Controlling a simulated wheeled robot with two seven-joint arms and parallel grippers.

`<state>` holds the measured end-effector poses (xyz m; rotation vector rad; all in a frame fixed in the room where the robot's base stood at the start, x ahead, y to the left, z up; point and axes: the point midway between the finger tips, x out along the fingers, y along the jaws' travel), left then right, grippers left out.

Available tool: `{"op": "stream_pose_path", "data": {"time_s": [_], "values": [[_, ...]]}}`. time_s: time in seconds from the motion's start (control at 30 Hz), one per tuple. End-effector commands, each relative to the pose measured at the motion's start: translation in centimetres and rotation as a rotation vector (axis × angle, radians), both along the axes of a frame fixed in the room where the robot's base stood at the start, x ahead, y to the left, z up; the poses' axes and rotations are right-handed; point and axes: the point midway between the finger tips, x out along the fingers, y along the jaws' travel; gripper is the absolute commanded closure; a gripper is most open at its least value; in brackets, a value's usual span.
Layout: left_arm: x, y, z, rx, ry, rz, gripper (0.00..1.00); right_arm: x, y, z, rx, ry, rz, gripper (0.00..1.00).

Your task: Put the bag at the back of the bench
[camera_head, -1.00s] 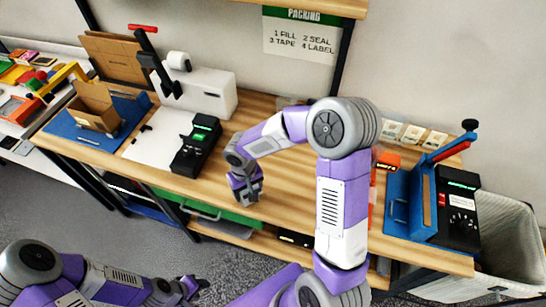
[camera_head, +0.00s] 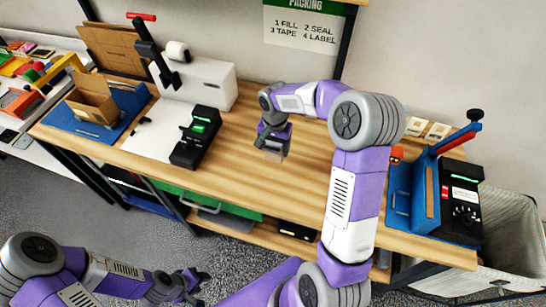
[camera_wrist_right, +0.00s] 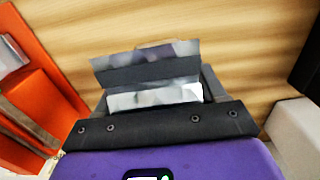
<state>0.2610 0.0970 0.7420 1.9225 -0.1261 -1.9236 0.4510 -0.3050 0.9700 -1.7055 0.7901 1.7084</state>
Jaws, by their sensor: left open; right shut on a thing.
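My right gripper (camera_head: 273,141) points down over the middle of the wooden bench (camera_head: 240,175), toward its back half. It is shut on a small, pale silvery bag (camera_wrist_right: 152,97), which shows between the fingers in the right wrist view. In the head view only a small greyish part of the bag (camera_head: 274,156) shows below the fingertips. I cannot tell whether the bag touches the bench top. My left gripper (camera_head: 198,281) is open and empty, low over the floor in front of the bench.
A black device with a green display (camera_head: 196,137) and a white machine (camera_head: 205,84) stand left of the right gripper. A blue press (camera_head: 412,196) and black control box (camera_head: 462,205) stand at the right end. An orange thing (camera_wrist_right: 38,85) borders the wrist view.

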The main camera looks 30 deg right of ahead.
Motion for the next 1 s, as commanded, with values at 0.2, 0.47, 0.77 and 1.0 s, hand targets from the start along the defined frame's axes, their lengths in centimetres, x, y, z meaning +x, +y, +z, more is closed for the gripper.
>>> {"op": "stream_pose_path", "data": {"time_s": [0.2, 0.47, 0.77, 1.0], "values": [[0.0, 0.0, -0.3, 0.000, 0.000, 0.000, 0.57, 0.0, 0.0, -2.0, 0.001, -0.001, 0.001, 0.60], [0.0, 0.0, -0.8, 0.000, 0.000, 0.000, 0.57, 0.0, 0.1, -5.2, 0.001, -0.001, 0.002, 0.60], [0.0, 0.0, -1.0, 0.000, 0.000, 0.000, 0.57, 0.1, 0.1, -5.3, 0.000, -0.003, 0.003, 0.60], [0.0, 0.0, -1.1, 0.000, 0.000, 0.000, 0.57, 0.0, 0.1, -5.4, 0.000, -0.003, 0.002, 0.05]]}}
